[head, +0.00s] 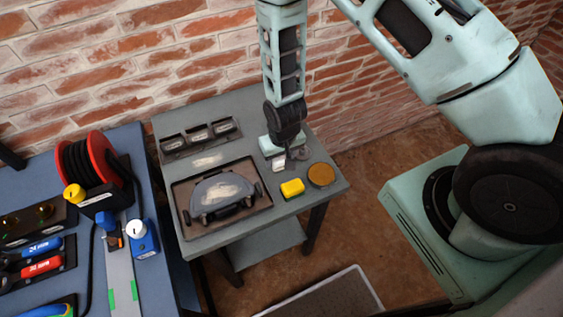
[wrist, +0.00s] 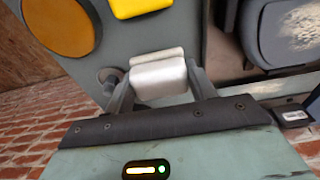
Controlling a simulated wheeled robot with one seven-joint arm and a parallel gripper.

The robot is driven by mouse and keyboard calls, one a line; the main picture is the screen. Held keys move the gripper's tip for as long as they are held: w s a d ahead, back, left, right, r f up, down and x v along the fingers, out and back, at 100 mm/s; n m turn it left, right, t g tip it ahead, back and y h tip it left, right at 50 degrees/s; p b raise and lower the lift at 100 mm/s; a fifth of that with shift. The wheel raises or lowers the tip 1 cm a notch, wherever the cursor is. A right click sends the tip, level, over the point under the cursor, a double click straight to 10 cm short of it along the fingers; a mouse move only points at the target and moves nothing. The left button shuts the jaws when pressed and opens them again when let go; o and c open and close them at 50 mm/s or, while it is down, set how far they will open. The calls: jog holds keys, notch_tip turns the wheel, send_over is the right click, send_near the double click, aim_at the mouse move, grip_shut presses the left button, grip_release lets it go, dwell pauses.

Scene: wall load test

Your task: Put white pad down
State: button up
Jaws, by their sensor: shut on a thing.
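The white pad (wrist: 158,76) is a small pale block between the two fingers of my gripper (wrist: 155,88) in the wrist view. My gripper is shut on it. In the head view the pad (head: 279,164) shows just below my gripper (head: 285,160), over the right part of the grey table (head: 232,114). Whether the pad touches the table top I cannot tell. A yellow block (head: 292,188) lies close by, and an orange-brown disc (head: 321,175) lies to its right near the table's edge.
A dark tray (head: 262,205) with a grey handled part (head: 222,193) lies left of the pad. A black rack (head: 201,136) stands at the back by the brick wall. A blue bench (head: 70,150) with a red reel (head: 88,165) is at the left.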

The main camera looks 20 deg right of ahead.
aim_at(280, 165)
jog(key=shift+f+p, duration=0.35)
jog(key=shift+f, duration=1.4)
jog(key=shift+f, duration=0.15)
jog(key=o, duration=1)
